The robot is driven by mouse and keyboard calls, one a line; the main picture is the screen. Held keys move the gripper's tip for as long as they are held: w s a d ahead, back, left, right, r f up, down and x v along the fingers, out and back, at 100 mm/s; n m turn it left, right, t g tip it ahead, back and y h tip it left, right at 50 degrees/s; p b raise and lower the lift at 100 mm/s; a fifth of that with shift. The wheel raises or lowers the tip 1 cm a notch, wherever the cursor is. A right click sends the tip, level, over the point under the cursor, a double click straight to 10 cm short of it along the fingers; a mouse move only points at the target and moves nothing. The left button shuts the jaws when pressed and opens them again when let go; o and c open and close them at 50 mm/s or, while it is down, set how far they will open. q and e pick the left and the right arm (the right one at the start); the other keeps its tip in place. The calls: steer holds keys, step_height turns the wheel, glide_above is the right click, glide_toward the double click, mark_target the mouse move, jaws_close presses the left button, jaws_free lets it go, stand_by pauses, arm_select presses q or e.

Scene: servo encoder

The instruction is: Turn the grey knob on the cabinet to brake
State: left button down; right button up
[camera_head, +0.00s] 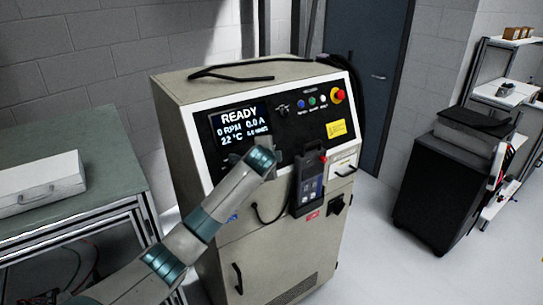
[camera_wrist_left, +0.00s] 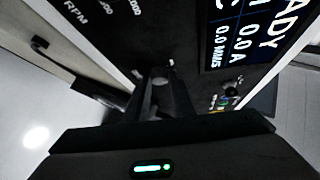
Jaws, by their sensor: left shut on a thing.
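The beige cabinet (camera_head: 262,245) stands in the middle of the head view with a black control panel (camera_head: 313,130). Its screen (camera_head: 240,128) reads READY, 0 RPM, 0.0 A, 22 °C. My left arm reaches the panel just below the screen, hiding the grey knob in the head view. In the left wrist view my left gripper (camera_wrist_left: 160,92) is at the panel, its dark fingers shut on the grey knob (camera_wrist_left: 160,73). The knob's pointer direction is unclear, and I cannot read a brake label. My right gripper is not in view.
A handheld pendant (camera_head: 309,180) hangs on the cabinet front, right of my left arm. A red emergency button (camera_head: 338,95) sits at the panel's upper right. A green-topped bench (camera_head: 85,150) with a white case (camera_head: 40,184) stands left. A black cart (camera_head: 440,190) stands right.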

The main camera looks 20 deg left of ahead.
arm_select(q)
steer(key=shift+m+g, duration=0.7)
steer(key=shift+m, duration=0.1)
steer(key=c, duration=1.5)
jaws_free()
steer(key=shift+w, duration=0.1)
steer(key=shift+r, duration=0.1)
steer(key=b+v, duration=0.2)
steer(key=v, duration=0.3)
steer(key=b+v, duration=0.2)
steer(key=v, duration=0.4)
steer(key=b+v, duration=0.2)
steer(key=v, duration=0.4)
steer(key=shift+s+a+b, duration=0.25)
steer(key=shift+b, duration=0.05)
